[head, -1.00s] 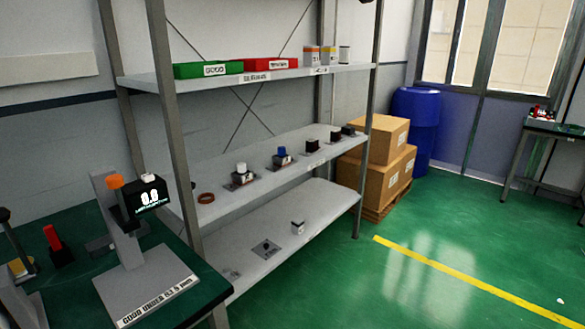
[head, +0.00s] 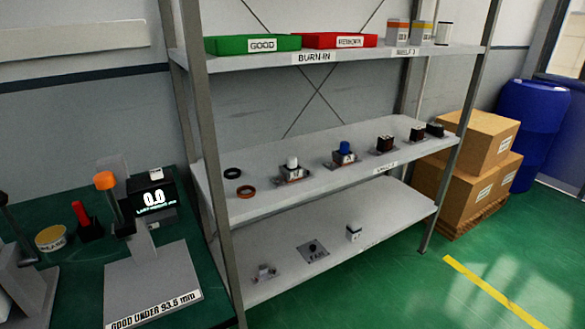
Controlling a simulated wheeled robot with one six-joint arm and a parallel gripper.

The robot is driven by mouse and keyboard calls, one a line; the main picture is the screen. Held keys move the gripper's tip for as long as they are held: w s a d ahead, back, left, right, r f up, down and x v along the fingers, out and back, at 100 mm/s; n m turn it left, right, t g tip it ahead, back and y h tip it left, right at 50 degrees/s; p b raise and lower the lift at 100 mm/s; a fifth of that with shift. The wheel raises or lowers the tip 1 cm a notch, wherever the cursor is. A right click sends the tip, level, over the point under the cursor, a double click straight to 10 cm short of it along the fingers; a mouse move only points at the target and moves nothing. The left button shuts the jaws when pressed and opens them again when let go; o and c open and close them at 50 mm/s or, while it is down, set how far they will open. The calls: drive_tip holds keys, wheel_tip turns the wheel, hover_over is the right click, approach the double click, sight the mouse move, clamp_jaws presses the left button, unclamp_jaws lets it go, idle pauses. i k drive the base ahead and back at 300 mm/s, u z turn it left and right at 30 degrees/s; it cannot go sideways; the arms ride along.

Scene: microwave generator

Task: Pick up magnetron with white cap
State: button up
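The magnetron with a white cap (head: 292,170) stands upright on the middle shelf (head: 270,207) of the metal rack. To its right on the same shelf is a similar unit with a blue cap (head: 344,154), then a dark one (head: 385,145) and more dark parts. A black ring (head: 232,174) and an orange-brown ring (head: 246,191) lie to its left. My gripper is not in view.
A green GOOD bin (head: 252,44) and a red bin (head: 340,40) sit on the top shelf. The lower shelf holds a few small parts. At left, a green bench (head: 75,262) carries a gauge with a 0.0 display (head: 155,197). Boxes (head: 480,142) and a blue barrel (head: 530,120) stand right.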

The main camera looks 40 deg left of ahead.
sight(292, 173)
drive_tip(key=u, duration=0.45)
drive_tip(key=i, duration=0.7)
drive_tip(key=u, duration=0.9)
drive_tip(key=i, duration=0.35)
drive_tip(key=u, duration=0.35)
